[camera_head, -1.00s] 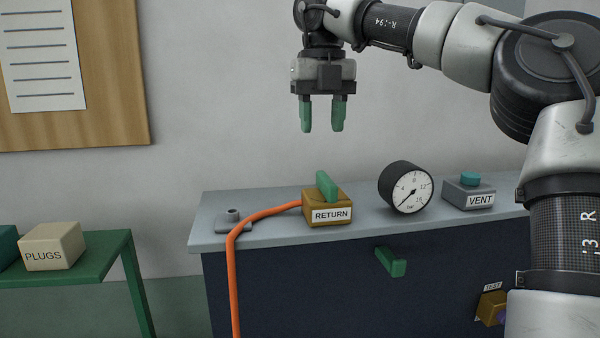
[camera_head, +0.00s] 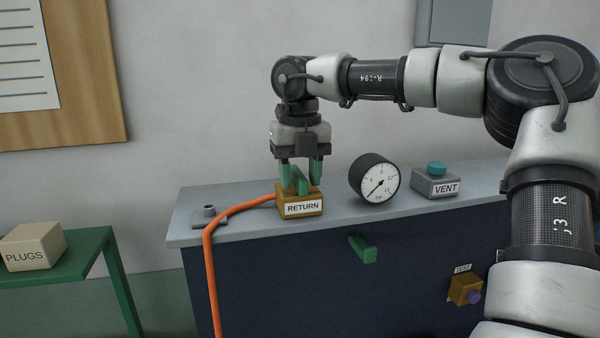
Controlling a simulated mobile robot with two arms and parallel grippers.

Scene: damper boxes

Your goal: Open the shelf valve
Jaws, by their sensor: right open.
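A brown valve box labelled RETURN (camera_head: 302,207) sits on the grey shelf top (camera_head: 240,222), with an orange hose running into its left side. A green lever handle (camera_head: 301,182) stands up from the top of the box. My right gripper (camera_head: 301,183) points straight down over the box, its green fingers open, one on each side of the handle. I cannot tell whether the fingers touch it. My left gripper is not in view.
A round gauge (camera_head: 374,178) and a grey VENT box (camera_head: 435,184) with a teal button stand to the right. A green handle (camera_head: 362,249) sticks out of the cabinet front, near a brown TEST box (camera_head: 464,290). The orange hose (camera_head: 211,270) hangs over the front edge. A PLUGS box (camera_head: 34,247) rests on a green table.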

